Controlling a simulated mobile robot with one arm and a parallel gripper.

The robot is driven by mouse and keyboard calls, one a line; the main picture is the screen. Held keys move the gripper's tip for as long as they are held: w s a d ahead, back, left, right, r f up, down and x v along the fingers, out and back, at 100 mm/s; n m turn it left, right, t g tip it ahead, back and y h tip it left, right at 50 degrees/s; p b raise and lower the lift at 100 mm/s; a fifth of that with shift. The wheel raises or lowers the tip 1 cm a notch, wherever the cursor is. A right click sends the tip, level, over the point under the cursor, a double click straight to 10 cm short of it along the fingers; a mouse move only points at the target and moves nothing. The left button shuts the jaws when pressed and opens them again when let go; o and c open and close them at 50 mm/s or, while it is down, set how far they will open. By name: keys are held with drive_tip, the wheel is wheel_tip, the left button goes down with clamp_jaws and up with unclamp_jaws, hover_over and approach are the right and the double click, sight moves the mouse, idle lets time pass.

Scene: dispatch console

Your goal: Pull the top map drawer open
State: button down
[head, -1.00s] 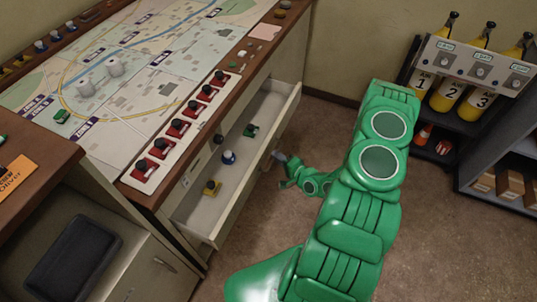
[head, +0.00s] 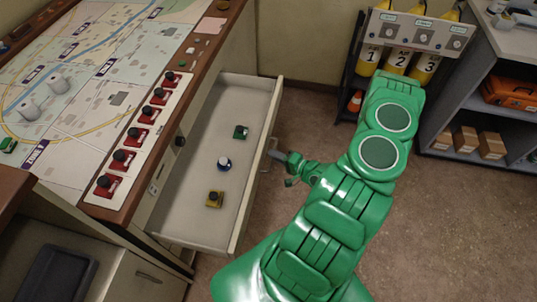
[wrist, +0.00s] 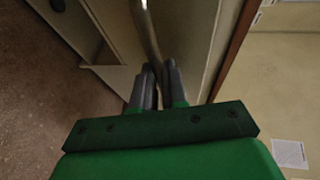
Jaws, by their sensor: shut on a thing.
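The top map drawer (head: 188,228) stands well open under the map table, in the middle of the head view. It holds a green piece (head: 241,132), a blue and white piece (head: 224,163) and a yellow piece (head: 214,198), each with a dark knob. My gripper (head: 274,155) is at the drawer's front on its right side, partly hidden by the drawer edge. In the wrist view, my gripper's two grey fingers (wrist: 160,78) are closed around the curved metal drawer handle (wrist: 146,32).
The map table (head: 130,45) carries a row of red switches along its edge. A rack with yellow cylinders (head: 397,60) stands at the back. A shelf with boxes and an orange case (head: 510,90) is at right. Brown floor lies clear between.

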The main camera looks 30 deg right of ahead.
drive_tip(key=shift+s+d, duration=0.4)
drive_tip(key=shift+d, duration=0.05)
drive_tip(key=c, duration=1.2)
unclamp_jaws()
drive_tip(key=shift+v, duration=3.9)
drive_tip(key=shift+f, duration=0.1)
